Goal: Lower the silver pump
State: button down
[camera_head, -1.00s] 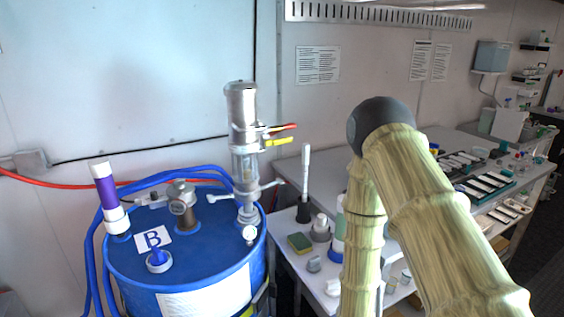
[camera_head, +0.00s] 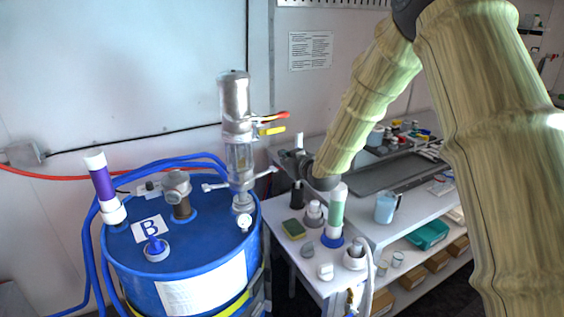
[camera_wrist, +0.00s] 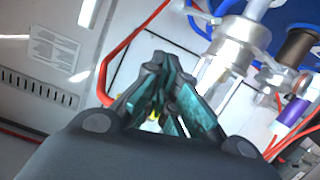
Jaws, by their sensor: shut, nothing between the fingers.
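The silver pump (camera_head: 236,108) stands upright on the blue drum (camera_head: 180,270), with a clear section (camera_head: 240,158) below its metal body. A red-handled lever (camera_head: 275,116) and a yellow-handled lever (camera_head: 271,131) stick out on its right. My gripper (camera_head: 288,157) is to the right of the pump, small in the head view and apart from it. In the wrist view my gripper (camera_wrist: 160,75) has its teal-padded fingers together and empty. Part of the pump (camera_wrist: 235,45) shows beyond them at upper right, tilted. A bit of yellow shows behind the fingers.
The drum top carries a purple-and-white tube (camera_head: 104,185), a metal fitting (camera_head: 178,188) and a "B" label (camera_head: 151,229). Blue hoses loop behind. The bench (camera_head: 300,258) at right holds a green sponge (camera_head: 293,229), a green-and-white bottle (camera_head: 337,212) and other small items.

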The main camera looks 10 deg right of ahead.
jog(key=w+a+f+p, duration=0.2)
jog(key=w+f+p, duration=0.4)
jog(key=w, duration=0.2)
jog(key=shift+w, duration=0.3)
dwell(0.3)
jog(key=shift+d+f, duration=0.1)
jog(key=shift+f, duration=0.1)
notch_tip(320, 180, down, 10)
jog(key=b, duration=0.7)
jog(key=shift+s, duration=0.15)
jog(key=shift+r, duration=0.25)
